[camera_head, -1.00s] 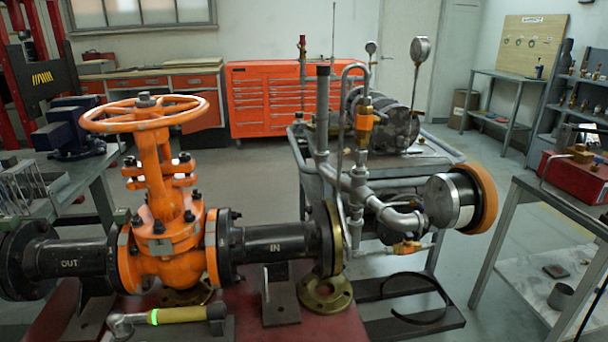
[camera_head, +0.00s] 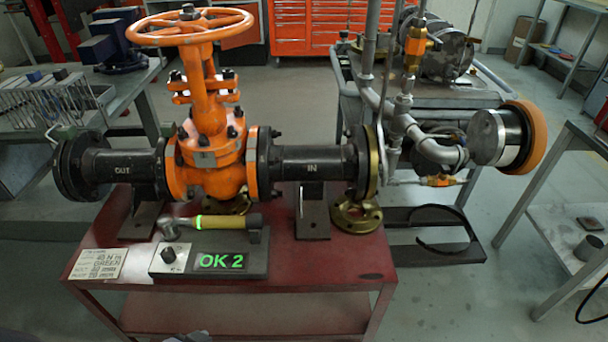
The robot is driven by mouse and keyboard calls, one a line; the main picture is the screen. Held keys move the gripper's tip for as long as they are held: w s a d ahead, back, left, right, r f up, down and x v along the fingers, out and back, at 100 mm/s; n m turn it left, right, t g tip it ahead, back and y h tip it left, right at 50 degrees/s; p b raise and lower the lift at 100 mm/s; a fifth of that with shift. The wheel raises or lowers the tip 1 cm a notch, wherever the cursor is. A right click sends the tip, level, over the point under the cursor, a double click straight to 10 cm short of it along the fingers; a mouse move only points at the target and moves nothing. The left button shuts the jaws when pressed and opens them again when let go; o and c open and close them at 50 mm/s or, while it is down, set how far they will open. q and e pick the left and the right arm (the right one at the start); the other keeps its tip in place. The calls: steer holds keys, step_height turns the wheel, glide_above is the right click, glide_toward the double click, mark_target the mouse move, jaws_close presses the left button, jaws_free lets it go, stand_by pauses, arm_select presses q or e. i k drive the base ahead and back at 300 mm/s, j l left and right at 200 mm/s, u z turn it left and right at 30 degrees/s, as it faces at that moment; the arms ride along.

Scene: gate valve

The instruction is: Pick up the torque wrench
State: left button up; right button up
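The torque wrench (camera_head: 228,221) lies level on the front of the red cart. It has a yellow grip with a glowing green ring, a metal head at its left end and a dark end at the right. It rests along the back of a dark base unit (camera_head: 210,263) whose display reads "OK 2" in green. A round black knob stands on a pale plate at the unit's left. Neither of my grippers can be made out in the view.
Behind the wrench stands the orange gate valve (camera_head: 210,150) with its handwheel, between black "OUT" and "IN" pipes. A printed card (camera_head: 97,264) lies left of the unit. The red cart top (camera_head: 330,262) is clear to the right. A brass flange (camera_head: 357,217) lies beside a support.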

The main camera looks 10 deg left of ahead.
mark_target(168, 224)
steer(key=i+j+u, duration=0.1)
steer(key=u, duration=1.05)
